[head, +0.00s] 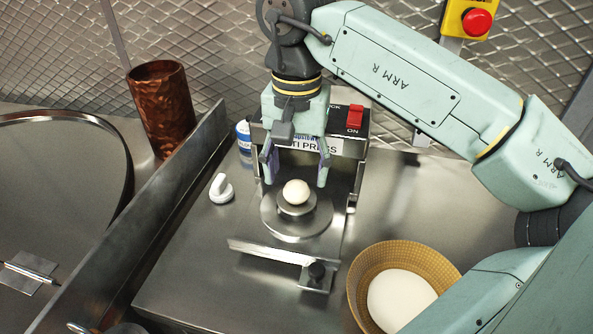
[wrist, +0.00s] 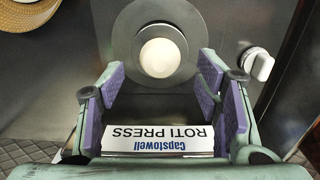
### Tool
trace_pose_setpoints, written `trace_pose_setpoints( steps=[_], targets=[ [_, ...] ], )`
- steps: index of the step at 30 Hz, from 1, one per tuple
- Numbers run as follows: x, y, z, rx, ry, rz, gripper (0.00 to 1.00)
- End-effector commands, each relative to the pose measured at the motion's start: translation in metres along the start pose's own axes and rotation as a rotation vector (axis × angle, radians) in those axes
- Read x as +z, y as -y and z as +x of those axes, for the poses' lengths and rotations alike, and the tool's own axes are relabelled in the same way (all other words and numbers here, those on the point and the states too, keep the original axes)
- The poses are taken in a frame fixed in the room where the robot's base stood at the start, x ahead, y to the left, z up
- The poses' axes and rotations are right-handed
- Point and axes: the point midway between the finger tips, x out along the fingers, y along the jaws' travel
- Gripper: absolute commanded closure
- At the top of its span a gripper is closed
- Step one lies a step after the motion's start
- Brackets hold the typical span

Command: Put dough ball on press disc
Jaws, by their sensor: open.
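A small white dough ball (head: 296,192) rests at the middle of the round metal press disc (head: 278,219). In the wrist view the dough ball (wrist: 160,57) shows inside the ring of the disc (wrist: 125,40). My gripper (head: 296,172) is open, its purple-padded fingers just behind and above the ball in the head view. In the wrist view my gripper's fingers (wrist: 162,82) are spread wide, with a gap between them and the ball. Nothing is held. The press body (head: 340,130), with its "ROTI PRESS" label, stands behind, partly hidden by my gripper.
A woven bowl (head: 362,270) with white contents stands at the right front. A white knob (head: 221,188) and a metal divider (head: 160,205) are to the left. A brown cup (head: 161,105) stands behind the divider. The steel counter (head: 195,265) is clear in front-left of the press.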

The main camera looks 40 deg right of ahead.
Motion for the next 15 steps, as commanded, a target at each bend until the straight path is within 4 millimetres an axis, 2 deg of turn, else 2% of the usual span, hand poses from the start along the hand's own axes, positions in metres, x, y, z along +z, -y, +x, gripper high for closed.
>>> trace_pose_setpoints(
  steps=[1,3,9,15],
  targets=[
    [-0.001,0.001,-0.015,-0.002,-0.004,0.001,0.42],
    [-0.001,0.001,-0.031,-0.003,-0.003,0.001,0.42],
    [-0.001,0.000,-0.066,-0.001,-0.003,0.002,0.42],
    [0.000,0.000,-0.084,-0.001,-0.001,0.000,0.42]
  ],
)
